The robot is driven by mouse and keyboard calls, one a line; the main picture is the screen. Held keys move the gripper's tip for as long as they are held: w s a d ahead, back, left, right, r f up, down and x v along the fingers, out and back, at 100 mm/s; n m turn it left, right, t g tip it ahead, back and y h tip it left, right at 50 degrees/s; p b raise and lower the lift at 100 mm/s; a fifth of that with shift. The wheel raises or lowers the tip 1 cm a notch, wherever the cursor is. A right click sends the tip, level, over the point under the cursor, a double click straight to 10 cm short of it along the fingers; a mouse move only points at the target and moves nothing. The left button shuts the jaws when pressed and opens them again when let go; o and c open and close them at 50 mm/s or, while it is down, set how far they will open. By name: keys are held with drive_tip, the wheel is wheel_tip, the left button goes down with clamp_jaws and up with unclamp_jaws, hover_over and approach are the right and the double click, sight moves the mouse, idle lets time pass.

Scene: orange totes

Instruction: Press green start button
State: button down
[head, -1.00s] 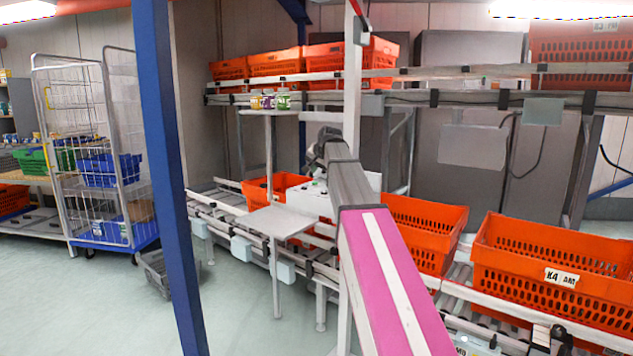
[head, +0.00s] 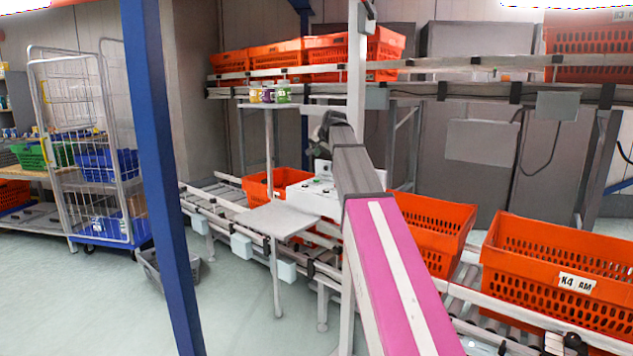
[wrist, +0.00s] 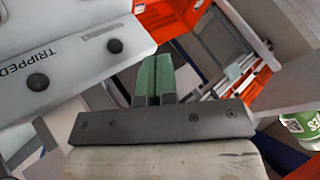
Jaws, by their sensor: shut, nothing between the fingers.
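The white control box (head: 310,202) stands by the roller conveyor in the head view, partly hidden by my arm. A small green spot, which looks like the start button (head: 317,181), shows on its top. No green button can be made out there. My gripper shows in the wrist view (wrist: 153,62), its green fingers closed together with nothing held, to the right of the panel. In the head view my forearm reaches toward the box; whether the fingers touch anything cannot be told.
A grey shelf plate (head: 277,219) sits left of the box. Orange totes (head: 555,265) line the conveyor on the right. Small jars (head: 268,93) stand on a raised shelf; a green-labelled one shows in the wrist view (wrist: 302,128). A blue post (head: 160,180) stands at left.

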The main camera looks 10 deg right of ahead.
drive_tip(key=shift+f, duration=3.8)
drive_tip(key=shift+f, duration=0.2)
drive_tip(key=shift+f, duration=0.2)
drive_tip(key=shift+f, duration=0.45)
drive_tip(key=shift+r, duration=0.85)
drive_tip(key=shift+r, duration=2.5)
